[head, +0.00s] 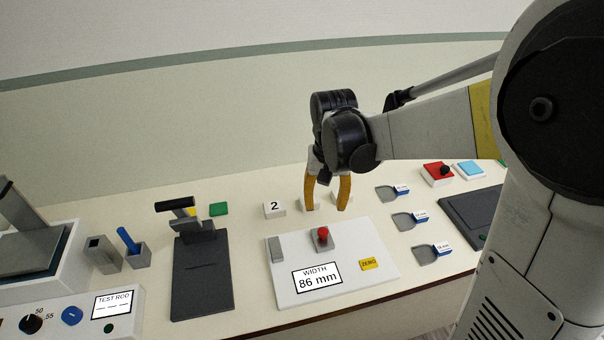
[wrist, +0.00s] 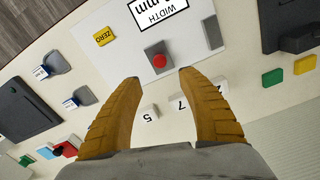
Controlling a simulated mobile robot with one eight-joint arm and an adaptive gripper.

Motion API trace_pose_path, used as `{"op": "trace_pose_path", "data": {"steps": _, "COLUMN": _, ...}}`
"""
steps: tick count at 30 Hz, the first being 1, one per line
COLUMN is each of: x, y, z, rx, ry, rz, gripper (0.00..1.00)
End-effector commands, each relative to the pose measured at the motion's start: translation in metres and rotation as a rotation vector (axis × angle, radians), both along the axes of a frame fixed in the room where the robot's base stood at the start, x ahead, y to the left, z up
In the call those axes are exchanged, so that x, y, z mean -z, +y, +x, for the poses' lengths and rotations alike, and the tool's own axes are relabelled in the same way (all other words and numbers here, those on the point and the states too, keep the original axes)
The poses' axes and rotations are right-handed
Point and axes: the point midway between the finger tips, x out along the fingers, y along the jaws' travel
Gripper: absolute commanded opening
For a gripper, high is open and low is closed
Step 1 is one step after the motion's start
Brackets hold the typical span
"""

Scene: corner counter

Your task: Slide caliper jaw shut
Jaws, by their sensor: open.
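The caliper is a white plate (head: 360,272) on the counter, with a display reading "WIDTH 86 mm" and a yellow ZERO button (head: 370,264). Its sliding jaw (head: 318,247) is a grey block with a red knob (head: 322,233). A grey fixed jaw (head: 276,249) stands at the plate's left end, with a clear gap between the two. My gripper (head: 326,206) is open and empty, pointing down above and behind the sliding jaw. In the wrist view the red knob (wrist: 159,61) lies just beyond and between my open fingertips (wrist: 158,76), apart from them.
Small numbered white blocks, such as block 2 (head: 274,210), stand behind the plate, partly under my gripper. A dark stand with a black handle (head: 202,275) is at left. Grey gauges with blue labels (head: 425,252) lie at right. The plate between the jaws is clear.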

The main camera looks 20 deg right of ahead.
Motion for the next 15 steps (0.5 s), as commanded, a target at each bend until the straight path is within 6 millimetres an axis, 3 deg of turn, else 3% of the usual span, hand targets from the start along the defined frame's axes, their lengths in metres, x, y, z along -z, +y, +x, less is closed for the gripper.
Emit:
{"op": "trace_pose_path", "data": {"steps": 5, "x": 0.016, "y": 0.0, "z": 0.002, "rx": 0.004, "ry": 0.011, "rz": 0.0, "gripper": 0.48}}
{"op": "trace_pose_path", "data": {"steps": 15, "x": 0.083, "y": 0.0, "z": 0.002, "rx": 0.003, "ry": 0.009, "rz": 0.0, "gripper": 0.48}}
